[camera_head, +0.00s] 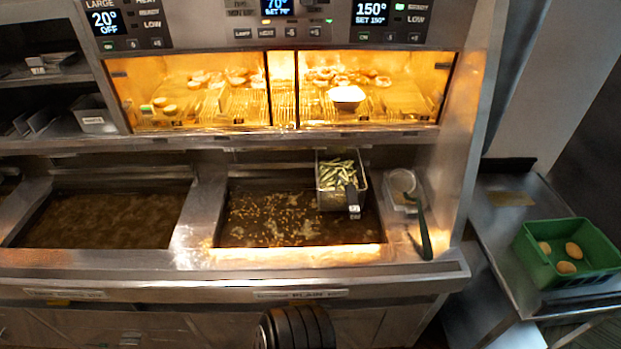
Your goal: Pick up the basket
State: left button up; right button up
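A metal fry basket (331,202) sits at the right back part of the right fryer vat (300,254). It holds many thin green and pale pieces (338,173). Its dark handle (353,200) points toward the front of the fryer. The bottom of the basket is hidden, so I cannot tell how deep it sits in the oil. No gripper fingers show in the view. A black ribbed part of mine shows at the bottom centre, well in front of the basket.
A pale container (402,181) and a dark green-handled tool (422,228) stand right of the basket. The left vat (105,220) holds brown oil. A lit warming shelf (280,134) overhangs behind. A green crate (563,284) with three round golden pieces rests on the right side table.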

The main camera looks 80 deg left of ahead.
aim_at(340, 184)
jog(key=u, duration=3.15)
